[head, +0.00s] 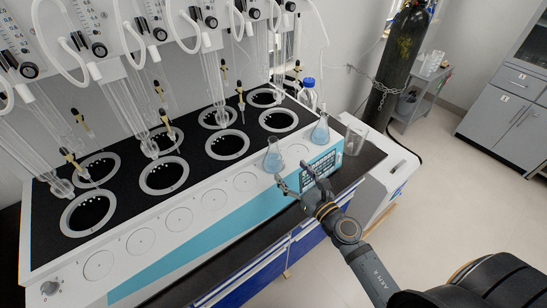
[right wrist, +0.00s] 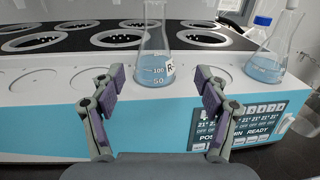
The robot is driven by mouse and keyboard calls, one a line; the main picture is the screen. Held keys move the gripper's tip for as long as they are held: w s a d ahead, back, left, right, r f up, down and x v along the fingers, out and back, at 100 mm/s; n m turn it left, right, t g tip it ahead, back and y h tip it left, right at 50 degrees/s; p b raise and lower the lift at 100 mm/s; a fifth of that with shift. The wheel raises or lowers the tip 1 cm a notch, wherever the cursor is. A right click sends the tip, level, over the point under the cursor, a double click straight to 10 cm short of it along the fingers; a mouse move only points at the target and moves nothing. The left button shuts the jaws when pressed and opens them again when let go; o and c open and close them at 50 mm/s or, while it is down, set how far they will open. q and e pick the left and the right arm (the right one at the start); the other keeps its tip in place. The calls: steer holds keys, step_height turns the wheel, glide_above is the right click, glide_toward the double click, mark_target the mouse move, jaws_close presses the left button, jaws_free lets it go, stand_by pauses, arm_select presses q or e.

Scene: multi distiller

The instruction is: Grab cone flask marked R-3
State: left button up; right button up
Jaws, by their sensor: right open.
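A cone flask (head: 273,158) with pale blue liquid stands on the front ledge of the distiller. In the right wrist view this flask (right wrist: 155,62) stands upright straight ahead, between and beyond the fingertips. Its label starts with "R-"; the rest is turned out of sight. A second cone flask (head: 320,132) with blue liquid stands further right on the ledge, and also shows in the right wrist view (right wrist: 268,62); I can read no label on it. My right gripper (head: 294,182) is open and empty in front of the nearer flask. My left gripper is not in view.
The distiller (head: 215,235) has two rows of dark round wells with glass tubes above. A blue-capped bottle (head: 308,97) stands behind the flasks. An empty glass beaker (head: 354,138) stands at the right end. A chained gas cylinder (head: 397,60) stands beyond.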

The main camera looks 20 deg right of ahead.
mark_target(277, 159)
steer(key=p+x, duration=0.1)
steer(key=x, duration=0.3)
steer(key=shift+w+a, duration=0.2)
steer(key=x, duration=0.2)
steer(key=p+x, duration=0.1)
steer(key=x, duration=0.2)
steer(key=shift+s+a, duration=0.1)
steer(key=shift+a, duration=0.25)
steer(key=shift+d, duration=0.1)
steer(key=shift+c, duration=1.3)
steer(key=c, duration=1.1)
